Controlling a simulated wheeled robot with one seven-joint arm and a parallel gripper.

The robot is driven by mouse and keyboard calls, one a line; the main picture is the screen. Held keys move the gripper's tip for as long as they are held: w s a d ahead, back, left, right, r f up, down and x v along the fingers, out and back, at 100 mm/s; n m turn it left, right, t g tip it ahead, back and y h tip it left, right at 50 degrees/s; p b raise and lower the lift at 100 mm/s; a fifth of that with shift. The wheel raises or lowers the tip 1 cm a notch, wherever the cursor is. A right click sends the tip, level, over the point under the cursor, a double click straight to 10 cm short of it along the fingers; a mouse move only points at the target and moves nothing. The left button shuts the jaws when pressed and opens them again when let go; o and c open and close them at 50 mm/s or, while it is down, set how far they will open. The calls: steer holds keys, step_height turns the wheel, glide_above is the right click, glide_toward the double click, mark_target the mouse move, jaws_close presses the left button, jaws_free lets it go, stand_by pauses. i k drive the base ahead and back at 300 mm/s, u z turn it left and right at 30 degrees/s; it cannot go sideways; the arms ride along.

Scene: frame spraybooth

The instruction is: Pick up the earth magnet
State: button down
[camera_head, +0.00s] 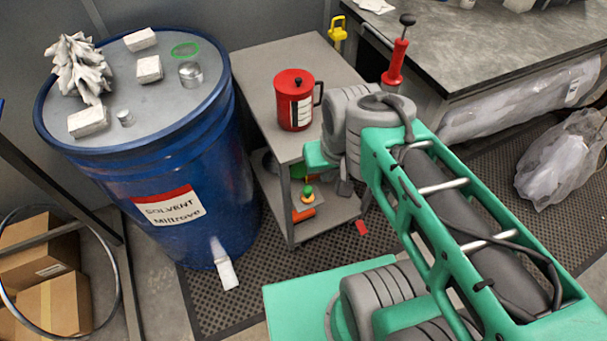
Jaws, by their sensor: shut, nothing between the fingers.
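No label marks the earth magnet. Two small silver cylinders stand on the lid of the blue drum (168,112) at the left. The larger silver cylinder (190,75) is near the right rim, just in front of a green ring (186,50). The smaller silver cylinder (125,118) is near the front rim, beside a white block (88,121). I cannot tell which is the magnet. My arm reaches in from the lower right, its end over the grey cart, well right of the drum. My gripper's fingers cannot be made out there.
Two more white blocks (149,69) (140,39) and a crumpled whitish object (77,68) share the lid. A red canister (294,99) stands on the grey cart (262,72). A dark-topped bench (470,55) is at upper right. Cardboard boxes (58,300) lie lower left.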

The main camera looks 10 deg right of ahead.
mark_target(307, 197)
steer(key=u, duration=1.45)
steer(key=k, duration=0.6)
steer(key=u, duration=1.05)
